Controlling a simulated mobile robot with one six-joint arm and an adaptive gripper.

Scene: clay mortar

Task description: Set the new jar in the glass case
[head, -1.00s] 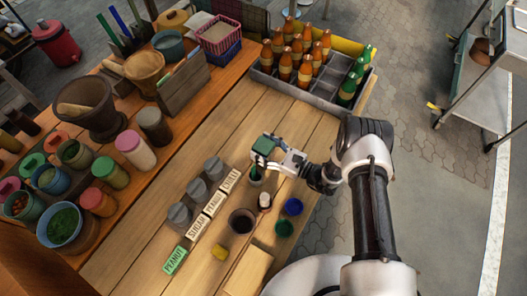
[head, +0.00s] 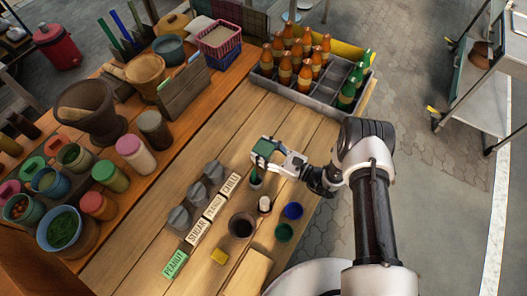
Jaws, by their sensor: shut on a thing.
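My gripper (head: 266,150) is above the middle of the wooden table, shut on a small dark green-topped thing (head: 263,148). Its lower part is hidden, so I cannot tell whether it is the new jar. A small pot with a dark green upright part (head: 257,182) stands just below the gripper in the picture. I cannot tell whether they touch. A green PEANUT tag (head: 175,263) lies nearer the front. I cannot make out a glass case clearly.
A crate (head: 322,100) of orange and green bottles stands at the back. Bowls and colourful jars fill the raised shelf (head: 110,205) at left. A dark bowl (head: 242,226), blue cup (head: 293,211), green cup (head: 284,232) and yellow block (head: 219,256) stand near the front.

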